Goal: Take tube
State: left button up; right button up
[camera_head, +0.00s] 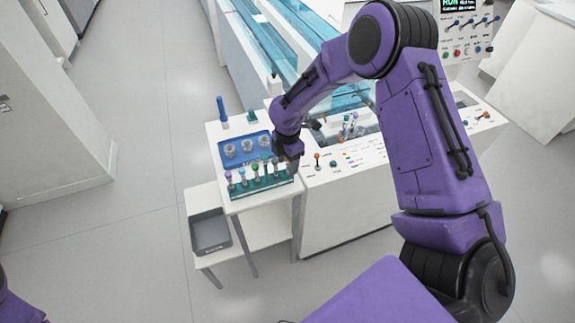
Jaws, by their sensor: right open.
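A teal rack (262,188) stands at the front edge of a small white side table. It holds a row of several upright tubes (243,176) with coloured caps. My right gripper (293,164) is at the rack's right end, seen from above and partly hidden by its own wrist. It is open, and I see no tube in it. Whether a finger touches the rack or a tube is too small to tell. My left gripper is not in view; only a bit of my left arm shows at the lower left corner.
A blue tray (226,162) with several clear round vessels lies behind the rack. A blue upright item (222,110) stands at the table's back left. A grey bin (211,233) sits on the lower shelf. The white machine (345,170) with knobs adjoins on the right. The floor at left is clear.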

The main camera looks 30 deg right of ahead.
jog(key=shift+s, duration=0.1)
jog(key=shift+c, duration=0.9)
jog(key=c, duration=0.7)
jog(key=shift+r, duration=0.15)
